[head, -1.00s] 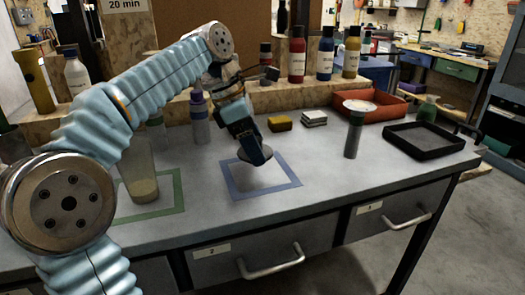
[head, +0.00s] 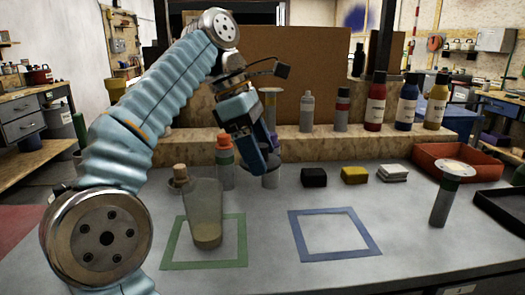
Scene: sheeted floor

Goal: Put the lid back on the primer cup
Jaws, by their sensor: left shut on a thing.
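The primer cup (head: 205,212) is a tall translucent cup with beige liquid at the bottom. It stands upright and open inside the green square outline (head: 205,265) on the bench. My left gripper (head: 266,160) hangs to the right of the cup, around rim height, and points down. The lid is apart from the cup in the picture. My right gripper is not in view.
The blue square outline (head: 373,250) is empty. Black, yellow and white blocks (head: 355,175) lie at the back. A red tray (head: 470,155) and a green-banded cylinder (head: 440,208) are right.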

